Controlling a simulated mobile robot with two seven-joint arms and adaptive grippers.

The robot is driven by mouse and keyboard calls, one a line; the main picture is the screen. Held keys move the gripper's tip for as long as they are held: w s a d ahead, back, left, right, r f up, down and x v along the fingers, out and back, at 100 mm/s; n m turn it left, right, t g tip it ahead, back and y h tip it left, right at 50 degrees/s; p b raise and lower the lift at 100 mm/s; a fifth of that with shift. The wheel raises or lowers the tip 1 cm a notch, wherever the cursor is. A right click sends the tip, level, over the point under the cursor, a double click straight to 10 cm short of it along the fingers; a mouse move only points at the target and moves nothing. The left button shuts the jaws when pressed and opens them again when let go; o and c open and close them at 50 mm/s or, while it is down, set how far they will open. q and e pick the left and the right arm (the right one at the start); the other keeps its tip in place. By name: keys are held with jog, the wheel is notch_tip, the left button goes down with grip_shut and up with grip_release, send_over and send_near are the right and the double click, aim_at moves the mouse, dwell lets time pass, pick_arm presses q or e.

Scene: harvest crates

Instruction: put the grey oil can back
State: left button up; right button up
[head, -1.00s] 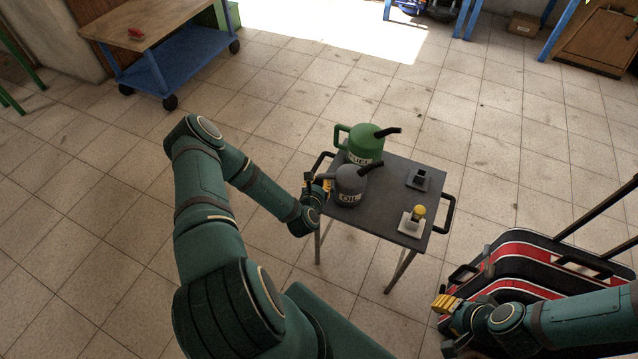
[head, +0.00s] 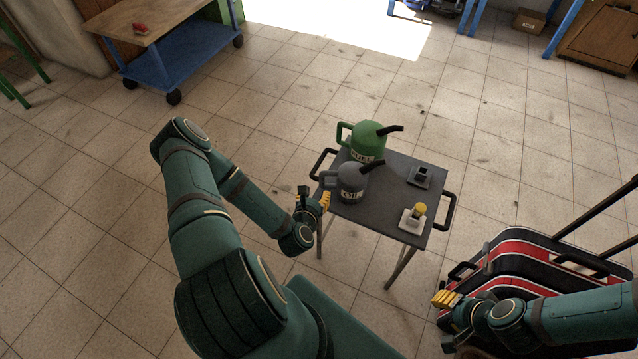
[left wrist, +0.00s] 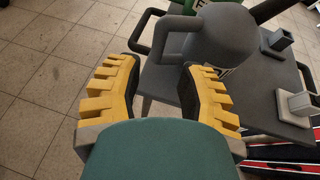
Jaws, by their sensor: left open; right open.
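The grey oil can (head: 351,184), marked OIL, stands upright on the small dark table (head: 385,212), towards its left side, with its spout pointing right. In the left wrist view the grey oil can (left wrist: 222,40) is just beyond the fingers, its handle near the fingertips. My left gripper (head: 314,202) is open and empty, just left of the can and the table edge. In the left wrist view its yellow fingers (left wrist: 158,85) are apart with nothing between them. My right gripper (head: 444,300) is open and empty, low at the right, away from the table.
A green fuel can (head: 368,139) stands right behind the oil can. A dark square holder (head: 420,177) and a pale block with a yellow top (head: 413,218) are on the table's right side. A red-and-black case (head: 530,265) stands at the right. A blue cart (head: 170,65) is far left.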

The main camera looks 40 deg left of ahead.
pick_arm(q)
jog(key=shift+v, duration=1.7)
jog(key=w+d+m+g+h, duration=0.3)
jog(key=d+m+h, duration=0.5)
jog(key=d+m, duration=0.7)
jog(key=s+d+r+m+g+h, duration=0.1)
jog(key=s+d+r+m+g, duration=0.2)
jog(key=m, duration=0.9)
jog(key=s+d+r+m+g, duration=0.2)
jog(key=s+d+m+g, duration=0.2)
jog(key=m, duration=0.8)
jog(key=shift+s+d+r+m+g+h, duration=0.3)
jog(key=shift+s+d+r+g+h, duration=0.1)
jog(key=shift+d, duration=0.55)
jog(key=shift+w+d, duration=0.1)
